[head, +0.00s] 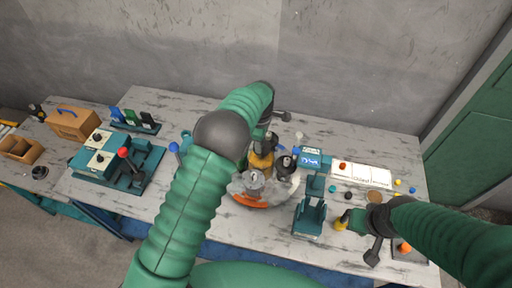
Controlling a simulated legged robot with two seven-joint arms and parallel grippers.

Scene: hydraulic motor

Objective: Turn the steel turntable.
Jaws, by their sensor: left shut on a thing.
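The steel turntable (284,191) is a round grey disc near the middle of the table, with an orange patch at its front edge. A grey part (254,183) and a dark, rounded part (286,165) stand on it. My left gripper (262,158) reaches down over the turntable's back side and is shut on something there. The held thing is small and mostly hidden, so I cannot tell which part it is. My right gripper (345,220) is over the table to the right, apart from the turntable. Its jaws are too small to judge.
A teal stand (310,216) is just right of the turntable. White labelled blocks (361,174) and small coloured knobs lie at the right. A teal lever unit (119,166) is on the left. A wooden box (74,123) stands farther left. The table's back strip is mostly clear.

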